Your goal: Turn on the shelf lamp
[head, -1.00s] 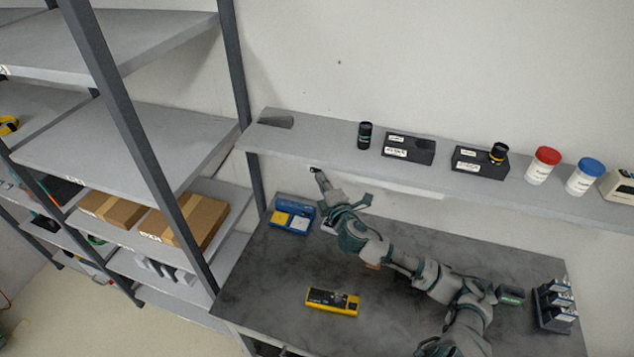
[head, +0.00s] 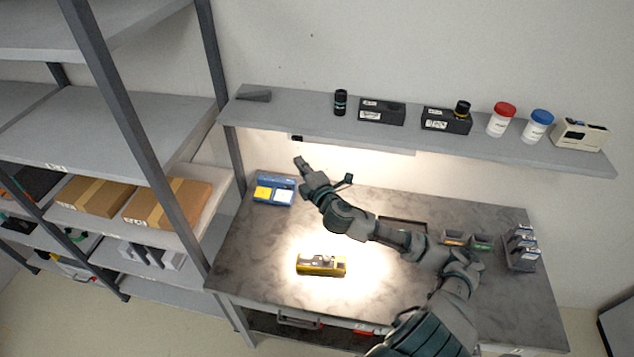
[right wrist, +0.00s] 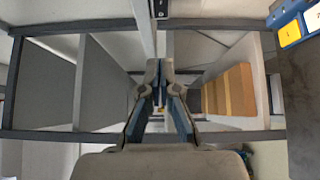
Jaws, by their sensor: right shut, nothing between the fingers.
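The shelf lamp (head: 350,146) is a pale strip under the wall shelf, and it is lit. It throws a bright pool of light on the wall and worktop. A small dark switch (head: 297,138) sits at its left end. My right gripper (head: 299,160) is shut and empty, just below the switch and apart from it. In the right wrist view my right gripper (right wrist: 160,100) has its fingers together, with a dark fitting (right wrist: 160,8) at the top edge beyond them. My left gripper is not in view.
The wall shelf (head: 310,122) carries black boxes (head: 446,121), a red-lidded jar (head: 501,120) and a blue-lidded jar (head: 537,127). On the worktop (head: 250,262) are a yellow meter (head: 321,265) and a blue tray (head: 275,203). A storage rack (head: 140,110) stands on the left.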

